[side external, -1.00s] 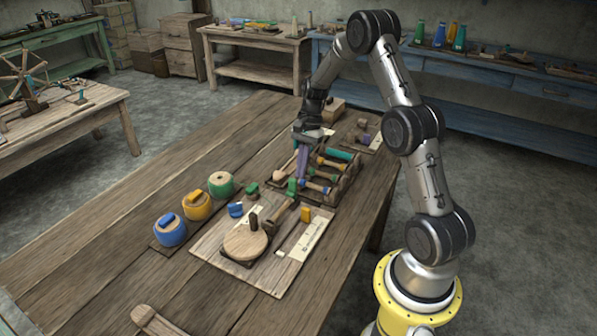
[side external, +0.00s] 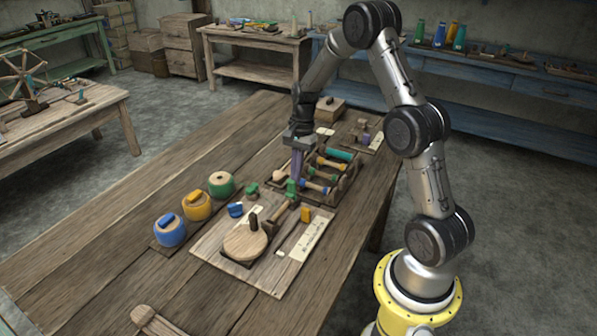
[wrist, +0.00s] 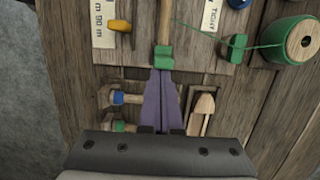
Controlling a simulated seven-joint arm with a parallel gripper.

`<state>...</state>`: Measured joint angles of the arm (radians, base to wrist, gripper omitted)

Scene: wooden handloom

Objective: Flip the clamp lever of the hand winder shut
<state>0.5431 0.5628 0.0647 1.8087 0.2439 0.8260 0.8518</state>
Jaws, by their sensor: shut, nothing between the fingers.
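The hand winder sits on a pale board (side external: 215,243), with a round wooden disc (side external: 245,242) and a dark upright peg. A wooden bar (side external: 281,217) with a green end block (side external: 291,187) lies beside the disc; it looks like the clamp lever, though I cannot be sure. The bar (wrist: 165,22) and green block (wrist: 163,57) also show in the wrist view. My gripper (side external: 296,178) points down with its purple fingers shut and empty. In the wrist view the fingertips (wrist: 161,72) are right by the green block; I cannot tell whether they touch.
A rack of wooden tools with coloured bands (side external: 322,177) stands close behind and right of my fingers. A yellow peg (side external: 306,214) is right of the bar. Blue, yellow and green spools (side external: 196,205) stand at the left. The table's left side is clear.

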